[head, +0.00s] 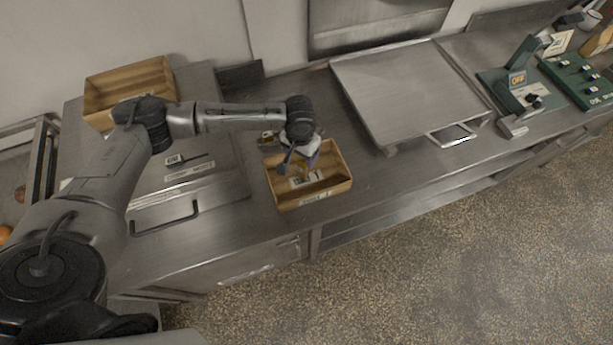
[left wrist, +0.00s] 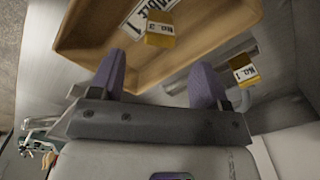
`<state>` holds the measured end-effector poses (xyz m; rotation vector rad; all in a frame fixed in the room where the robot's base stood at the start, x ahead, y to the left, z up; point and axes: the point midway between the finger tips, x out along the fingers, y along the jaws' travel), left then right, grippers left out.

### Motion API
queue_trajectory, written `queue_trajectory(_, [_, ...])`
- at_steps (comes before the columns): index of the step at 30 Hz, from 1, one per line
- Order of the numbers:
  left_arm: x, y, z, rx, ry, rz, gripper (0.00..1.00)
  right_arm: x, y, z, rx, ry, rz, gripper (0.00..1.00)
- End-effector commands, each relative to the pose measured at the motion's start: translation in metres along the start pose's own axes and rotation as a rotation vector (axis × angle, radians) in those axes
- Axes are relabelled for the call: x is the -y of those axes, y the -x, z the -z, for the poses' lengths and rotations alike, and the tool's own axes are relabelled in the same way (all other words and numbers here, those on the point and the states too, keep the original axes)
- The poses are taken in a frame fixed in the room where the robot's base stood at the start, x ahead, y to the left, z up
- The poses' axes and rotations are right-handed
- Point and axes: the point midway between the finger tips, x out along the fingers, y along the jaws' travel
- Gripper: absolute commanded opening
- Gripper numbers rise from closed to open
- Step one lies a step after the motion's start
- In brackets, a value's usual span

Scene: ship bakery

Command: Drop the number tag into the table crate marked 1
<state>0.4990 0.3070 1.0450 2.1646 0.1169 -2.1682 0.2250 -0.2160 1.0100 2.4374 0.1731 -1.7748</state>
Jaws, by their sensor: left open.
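The wooden table crate (head: 335,187) stands near the counter's front edge. My left gripper (head: 297,166) is over the crate, pointing down. In the left wrist view, its two purple fingers (left wrist: 157,80) are wide apart with nothing between them. A small yellow-and-white number tag (left wrist: 160,30) shows inside the crate (left wrist: 90,30), beyond the fingertips and apart from them. A similar tag (left wrist: 242,70) shows outside the crate wall, near the right-hand finger. My right gripper is not in view.
Another wooden crate (head: 125,82) stands at the back left. A steel lidded unit with a handle (head: 165,217) is left of the table crate. A large steel tray (head: 405,85) lies to the right. Green switch boxes (head: 520,75) stand farther right.

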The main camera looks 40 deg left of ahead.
Motion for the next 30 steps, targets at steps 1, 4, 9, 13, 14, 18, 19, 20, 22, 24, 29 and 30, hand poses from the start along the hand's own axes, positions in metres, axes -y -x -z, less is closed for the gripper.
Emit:
queue_trajectory(1, [0.000, 0.006, 0.001, -0.003, 0.000, -0.001, 0.70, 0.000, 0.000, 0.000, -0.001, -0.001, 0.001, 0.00])
queue_trajectory(4, [0.000, 0.021, 0.001, -0.004, -0.001, -0.001, 0.70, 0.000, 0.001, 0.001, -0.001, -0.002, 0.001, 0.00])
queue_trajectory(9, [0.001, 0.056, 0.001, -0.005, 0.000, -0.001, 0.70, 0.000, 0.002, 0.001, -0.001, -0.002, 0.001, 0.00])
queue_trajectory(13, [0.000, 0.081, 0.001, -0.004, 0.000, -0.001, 0.70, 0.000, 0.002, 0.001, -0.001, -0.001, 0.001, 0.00])
queue_trajectory(14, [0.000, 0.086, 0.001, -0.004, 0.000, -0.001, 0.70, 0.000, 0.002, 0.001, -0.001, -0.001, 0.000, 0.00])
queue_trajectory(18, [0.000, 0.108, 0.000, -0.004, -0.001, 0.000, 0.70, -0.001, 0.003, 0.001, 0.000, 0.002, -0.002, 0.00])
queue_trajectory(19, [0.000, 0.112, 0.000, -0.003, -0.001, -0.001, 0.70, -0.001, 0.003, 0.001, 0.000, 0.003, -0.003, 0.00])
queue_trajectory(20, [0.000, 0.116, 0.000, -0.003, -0.001, -0.002, 0.70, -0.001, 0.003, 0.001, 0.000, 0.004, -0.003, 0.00])
queue_trajectory(22, [0.000, 0.122, 0.000, -0.002, -0.001, -0.001, 0.70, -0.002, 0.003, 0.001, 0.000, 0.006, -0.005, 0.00])
queue_trajectory(24, [0.000, 0.128, 0.000, -0.003, 0.000, -0.001, 0.70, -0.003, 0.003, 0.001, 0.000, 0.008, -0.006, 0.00])
queue_trajectory(29, [0.000, 0.134, 0.000, -0.002, 0.000, 0.000, 0.70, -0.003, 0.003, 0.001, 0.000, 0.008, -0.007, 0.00])
queue_trajectory(30, [0.000, 0.134, 0.000, -0.002, 0.000, 0.000, 0.70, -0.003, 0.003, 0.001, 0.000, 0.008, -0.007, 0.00])
